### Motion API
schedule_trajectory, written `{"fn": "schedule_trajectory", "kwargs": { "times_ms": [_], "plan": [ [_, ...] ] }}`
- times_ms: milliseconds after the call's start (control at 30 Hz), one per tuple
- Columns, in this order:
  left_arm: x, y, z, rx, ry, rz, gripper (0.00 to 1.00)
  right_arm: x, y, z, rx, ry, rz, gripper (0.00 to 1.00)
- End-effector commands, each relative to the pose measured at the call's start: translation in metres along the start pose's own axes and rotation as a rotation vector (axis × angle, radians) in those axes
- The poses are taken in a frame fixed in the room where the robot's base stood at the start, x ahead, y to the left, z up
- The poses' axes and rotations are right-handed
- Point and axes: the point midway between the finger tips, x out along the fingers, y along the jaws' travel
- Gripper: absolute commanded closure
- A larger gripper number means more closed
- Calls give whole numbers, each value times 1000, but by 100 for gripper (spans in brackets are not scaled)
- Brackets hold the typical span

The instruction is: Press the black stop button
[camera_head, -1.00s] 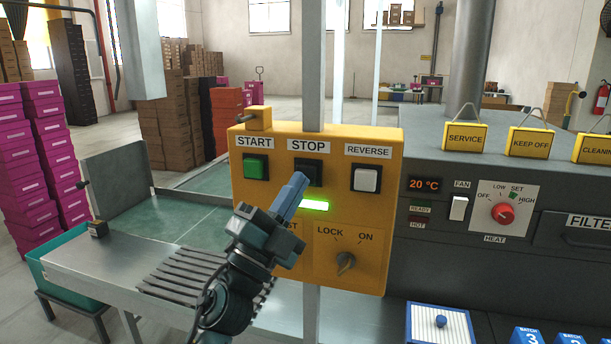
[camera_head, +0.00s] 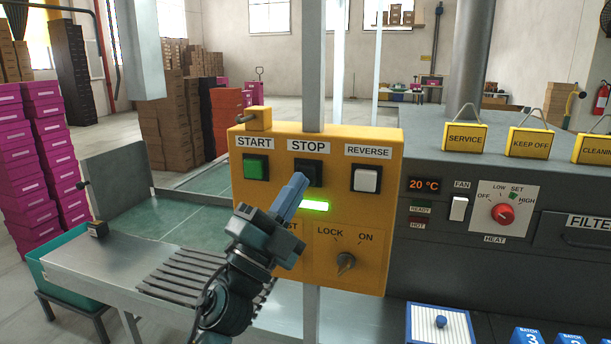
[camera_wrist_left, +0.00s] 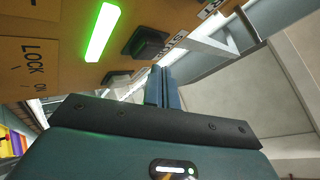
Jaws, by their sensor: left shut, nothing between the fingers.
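The black stop button (camera_head: 314,173) sits under the STOP label on the yellow control panel (camera_head: 385,220). In the left wrist view the black button (camera_wrist_left: 146,42) stands out from the panel. My left gripper (camera_head: 299,179) is shut and empty. Its blue fingertips overlap the lower left of the button in the head view. In the left wrist view the fingertips (camera_wrist_left: 161,70) appear close to the button with a small gap; contact is not clear. My right gripper is not in view.
The green START button (camera_head: 256,167) is left of STOP and the white REVERSE button (camera_head: 366,178) right. A lit green bar (camera_head: 315,206) and the LOCK knob (camera_head: 346,262) sit below. A metal post (camera_head: 313,60) rises behind the panel.

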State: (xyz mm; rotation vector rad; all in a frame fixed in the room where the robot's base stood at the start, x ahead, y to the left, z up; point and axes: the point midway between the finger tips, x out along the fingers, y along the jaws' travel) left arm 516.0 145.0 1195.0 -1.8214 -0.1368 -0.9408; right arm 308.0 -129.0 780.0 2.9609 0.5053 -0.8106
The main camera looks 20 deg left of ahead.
Motion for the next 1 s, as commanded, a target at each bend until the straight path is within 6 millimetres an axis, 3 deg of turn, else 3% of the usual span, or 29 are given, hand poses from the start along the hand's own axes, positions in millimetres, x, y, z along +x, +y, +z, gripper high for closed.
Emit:
{"fn": "schedule_trajectory", "kwargs": {
  "times_ms": [1000],
  "plan": [
    [6,4,4,1,1,0,100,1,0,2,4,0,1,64]
  ]
}}
